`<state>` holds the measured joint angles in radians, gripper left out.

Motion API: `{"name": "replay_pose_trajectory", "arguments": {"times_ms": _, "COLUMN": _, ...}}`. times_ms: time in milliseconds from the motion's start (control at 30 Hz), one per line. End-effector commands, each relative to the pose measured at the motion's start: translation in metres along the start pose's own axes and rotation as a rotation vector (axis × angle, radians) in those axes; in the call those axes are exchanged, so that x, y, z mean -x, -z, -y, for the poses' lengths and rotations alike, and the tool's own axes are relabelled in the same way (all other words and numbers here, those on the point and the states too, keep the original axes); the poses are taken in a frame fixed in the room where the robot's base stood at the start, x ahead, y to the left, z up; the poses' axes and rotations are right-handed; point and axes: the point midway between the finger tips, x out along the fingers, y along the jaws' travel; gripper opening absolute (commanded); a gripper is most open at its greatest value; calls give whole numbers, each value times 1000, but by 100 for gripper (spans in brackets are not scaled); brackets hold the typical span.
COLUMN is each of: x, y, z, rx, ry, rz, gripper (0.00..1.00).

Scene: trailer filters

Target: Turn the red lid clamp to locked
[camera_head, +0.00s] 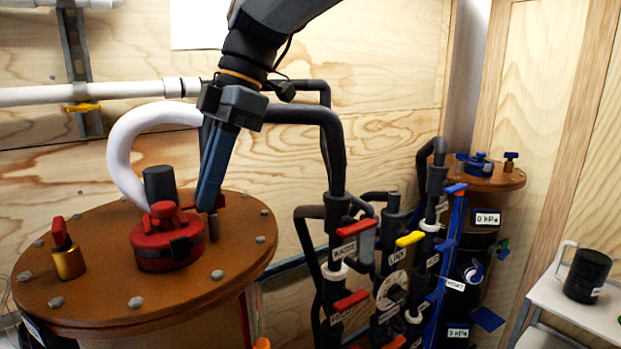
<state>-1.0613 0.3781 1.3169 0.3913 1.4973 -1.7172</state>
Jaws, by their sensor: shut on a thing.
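The red lid clamp (163,215) sits on the round red cap (168,253) on top of the brown tank lid (108,297) at the left. A dark cylinder stands just behind the clamp. My gripper (208,207) reaches down from above with its blue fingers at the right end of the clamp. The fingers are close together and shut on the clamp's right end; the exact contact is partly hidden by the fingers. Any locked or unlocked marking is too small to tell.
A brass fitting with a red handle (63,247) stands on the lid's left. A white hose (122,150) curves behind the clamp. Dark pipes with red, yellow and blue valve handles (351,228) stand to the right. A second tank (490,178) and a white table (580,312) with a black mug are farther right.

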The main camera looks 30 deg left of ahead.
Motion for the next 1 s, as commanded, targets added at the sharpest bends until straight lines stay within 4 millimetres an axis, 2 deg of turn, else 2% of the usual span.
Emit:
{"name": "replay_pose_trajectory", "arguments": {"times_ms": 300, "x": 2, "y": -2, "z": -1, "rx": 81, "ry": 29, "rz": 0, "gripper": 0}}
{"name": "replay_pose_trajectory", "arguments": {"times_ms": 767, "x": 2, "y": -3, "z": 0, "rx": 90, "ry": 34, "rz": 0, "gripper": 0}}
{"name": "replay_pose_trajectory", "arguments": {"times_ms": 800, "x": 2, "y": -3, "z": 0, "rx": 89, "ry": 34, "rz": -1, "gripper": 12}}
{"name": "replay_pose_trajectory", "arguments": {"times_ms": 867, "x": 2, "y": -3, "z": 0, "rx": 89, "ry": 34, "rz": -1, "gripper": 22}}
{"name": "replay_pose_trajectory", "arguments": {"times_ms": 900, "x": 2, "y": -3, "z": 0, "rx": 88, "ry": 35, "rz": -1, "gripper": 26}}
{"name": "replay_pose_trajectory", "arguments": {"times_ms": 1000, "x": 2, "y": -4, "z": 0, "rx": 88, "ry": 35, "rz": 0, "gripper": 26}}
